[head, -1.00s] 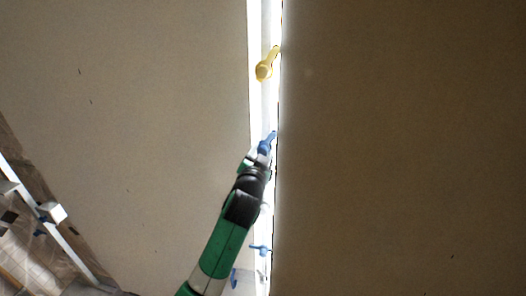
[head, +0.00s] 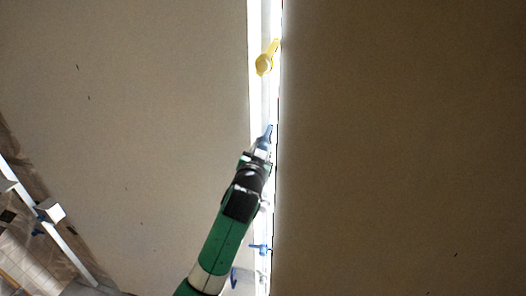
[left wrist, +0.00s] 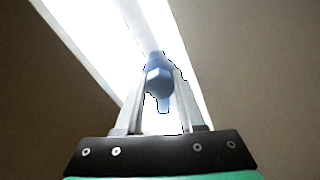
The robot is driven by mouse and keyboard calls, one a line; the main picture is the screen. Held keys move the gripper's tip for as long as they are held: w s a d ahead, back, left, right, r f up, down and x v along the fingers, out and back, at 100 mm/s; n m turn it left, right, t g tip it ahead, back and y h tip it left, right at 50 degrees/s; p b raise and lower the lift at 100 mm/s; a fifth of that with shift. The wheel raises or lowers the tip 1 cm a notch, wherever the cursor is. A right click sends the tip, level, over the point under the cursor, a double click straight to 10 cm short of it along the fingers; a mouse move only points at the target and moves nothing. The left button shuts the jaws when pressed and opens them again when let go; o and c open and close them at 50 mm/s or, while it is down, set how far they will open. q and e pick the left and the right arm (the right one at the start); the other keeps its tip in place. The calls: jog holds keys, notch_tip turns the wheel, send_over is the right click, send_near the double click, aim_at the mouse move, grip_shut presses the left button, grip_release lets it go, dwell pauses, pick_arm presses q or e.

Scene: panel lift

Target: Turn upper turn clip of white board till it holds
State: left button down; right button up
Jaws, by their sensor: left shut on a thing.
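A blue turn clip (head: 266,135) sits on the bright white strip (head: 254,100) between two large panels. My left gripper (head: 261,149) reaches up to it from below and is shut on it. In the left wrist view the clip (left wrist: 159,80) stands between the two grey fingers of the gripper (left wrist: 161,92), one on each side. The clip's handle points up and slightly right in the head view. A yellow turn clip (head: 265,62) sits higher on the strip, apart from the gripper. My right gripper is not in view.
The left panel (head: 140,120) and the darker right panel (head: 400,150) fill most of the head view. Another blue clip (head: 259,248) is lower on the strip, close to my left arm. A white rail (head: 70,245) shows at the lower left.

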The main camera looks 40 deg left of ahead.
pick_arm(q)
jog(key=n+b, duration=0.2)
jog(key=shift+f+n, duration=0.15)
jog(key=shift+n, duration=0.15)
jog(key=n+b, duration=0.2)
jog(key=shift+n, duration=0.4)
jog(key=n+b, duration=0.1)
jog(key=n, duration=0.2)
jog(key=shift+n+b, duration=0.3)
jog(key=shift+b, duration=0.05)
jog(key=n+b, duration=0.1)
jog(key=n, duration=0.2)
jog(key=shift+a+n, duration=0.1)
jog(key=shift+n, duration=0.2)
jog(key=n+b, duration=0.2)
jog(key=n, duration=0.2)
jog(key=n+b, duration=0.1)
jog(key=n, duration=0.4)
